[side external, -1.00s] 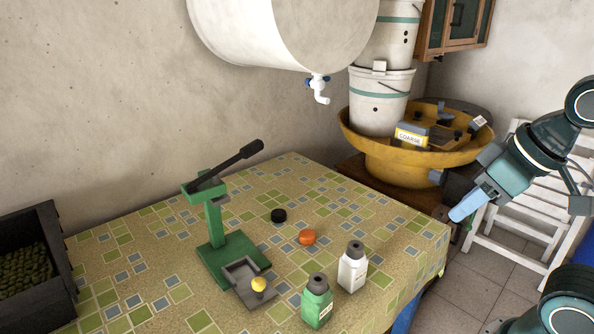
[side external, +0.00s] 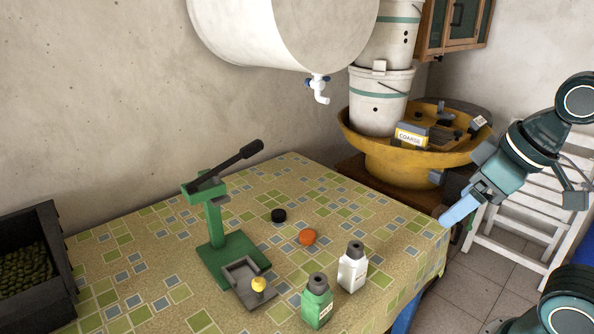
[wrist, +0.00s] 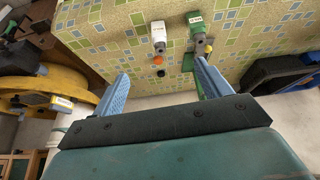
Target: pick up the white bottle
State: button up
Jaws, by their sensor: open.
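The white bottle (side external: 352,267) with a dark grey cap stands upright near the front right of the patterned table (side external: 400,255). It also shows in the wrist view (wrist: 158,34), near the top centre, beyond the space between my fingers. My gripper (side external: 458,212) is open and empty, to the right of the bottle at the table's right edge, well apart from it. In the wrist view both blue fingers of my gripper (wrist: 160,88) are spread wide.
A green bottle (side external: 316,303) stands close to the white one. An orange cap (side external: 307,237) and black cap (side external: 278,215) lie behind. A yellow basin (side external: 375,167) is behind right.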

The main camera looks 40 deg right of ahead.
jog(key=w+d+f+n+g+y, duration=0.1)
jog(key=w+f+n+g+y, duration=0.2)
jog(key=w+n, duration=0.65)
jog(key=n+g+y, duration=0.1)
jog(key=n, duration=0.4)
send_near(352, 259)
jog(key=d+r, duration=0.2)
jog(key=shift+w+d+r, duration=0.2)
jog(key=shift+w+d, duration=0.1)
jog(key=shift+w, duration=0.1)
jog(key=shift+f, duration=0.1)
jog(key=shift+x, duration=4.25)
jog(key=shift+s+a, duration=0.1)
jog(key=shift+a, duration=0.05)
jog(key=shift+s+x, duration=0.15)
jog(key=shift+x, duration=1.1)
jog(key=shift+s+x, duration=0.15)
jog(key=shift+x, duration=1.1)
jog(key=shift+w, duration=0.2)
